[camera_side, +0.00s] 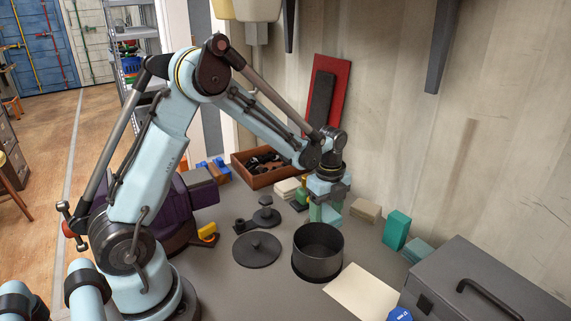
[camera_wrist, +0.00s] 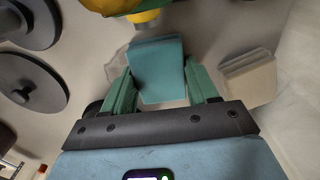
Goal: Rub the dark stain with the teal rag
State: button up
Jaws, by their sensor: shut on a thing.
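The teal rag (camera_wrist: 157,60) is a flat, folded-looking piece between the two green fingers of my gripper (camera_wrist: 159,72) in the wrist view. The fingers are shut on it from both sides. In the side view my gripper (camera_side: 324,212) points down, low over the bench behind the black pot; the rag there is hard to tell from the fingers. I cannot make out a clear dark stain. A faint greyish patch (camera_wrist: 115,63) shows beside the rag's left edge in the wrist view. I cannot tell whether the rag touches the bench.
The open black pot (camera_side: 318,254) stands in front of my gripper, with a round lid (camera_side: 257,250) to its left. A beige stack (camera_side: 365,210), a teal block (camera_side: 397,230) and a grey toolbox (camera_side: 470,285) are to the right. A yellow object (camera_wrist: 145,16) is near the rag.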

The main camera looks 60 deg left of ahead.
aim_at(327, 212)
jog(key=shift+s, duration=3.65)
jog(key=shift+w, duration=3.85)
jog(key=shift+r, duration=4)
jog(key=shift+f, duration=0.15)
